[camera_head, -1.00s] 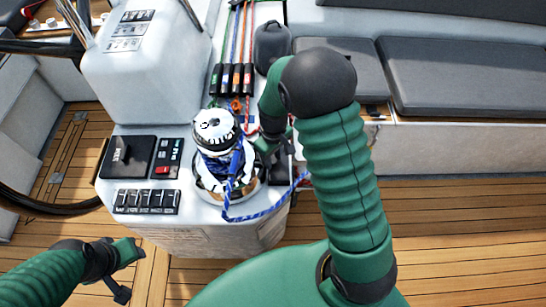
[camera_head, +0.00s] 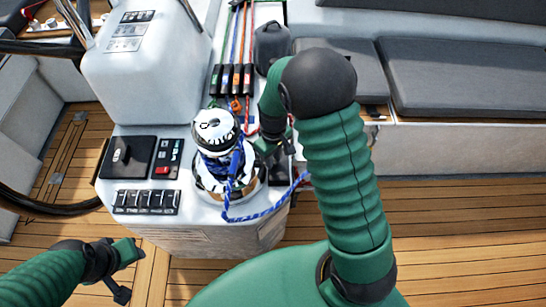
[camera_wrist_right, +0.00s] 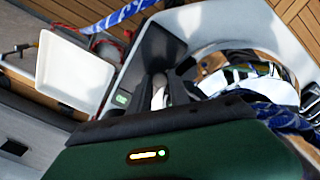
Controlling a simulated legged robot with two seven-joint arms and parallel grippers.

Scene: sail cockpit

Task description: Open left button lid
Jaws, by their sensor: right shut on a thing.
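My right gripper (camera_head: 274,155) is beside the winch (camera_head: 218,150), on its right side, over the dark button housing (camera_head: 284,178). The forearm and wrist partly hide this spot in the head view. In the right wrist view the fingers (camera_wrist_right: 163,94) are shut at a dark lid-like part (camera_wrist_right: 158,48) next to the winch ring. The gripped edge is small and mostly hidden. My left gripper (camera_head: 126,271) is open and empty, low at the left above the deck.
A blue rope (camera_head: 262,213) loops from the winch around the console front. Rope clutches (camera_head: 232,79), a switch row (camera_head: 146,202) and a black panel (camera_head: 128,157) sit on the console. A grey bench cushion (camera_head: 450,72) lies at right. The wooden deck at lower right is clear.

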